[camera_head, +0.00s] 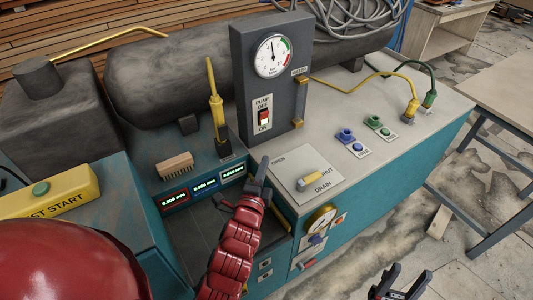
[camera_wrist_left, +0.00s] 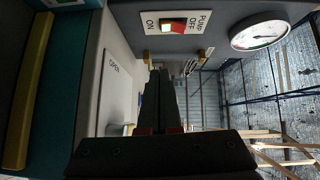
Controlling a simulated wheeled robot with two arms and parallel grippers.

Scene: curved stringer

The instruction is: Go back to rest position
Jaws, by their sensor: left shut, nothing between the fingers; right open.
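My left gripper (camera_head: 260,178) reaches up from the bottom of the head view on its red arm. It is shut and empty, near the left edge of the light plate with the drain valve (camera_head: 309,180) and below the grey pump panel (camera_head: 243,80). In the left wrist view its dark fingers (camera_wrist_left: 160,95) are together, with the red and white pump switch (camera_wrist_left: 172,25) above them in the picture. The same switch (camera_head: 264,118) shows in the head view. My right gripper (camera_head: 402,284) is at the bottom right, open and empty, over the floor beside the bench.
The pressure gauge (camera_head: 273,56) sits on the panel. Green and yellow plugs (camera_head: 411,108) stand at the bench's right. A wooden table (camera_head: 505,85) is at far right.

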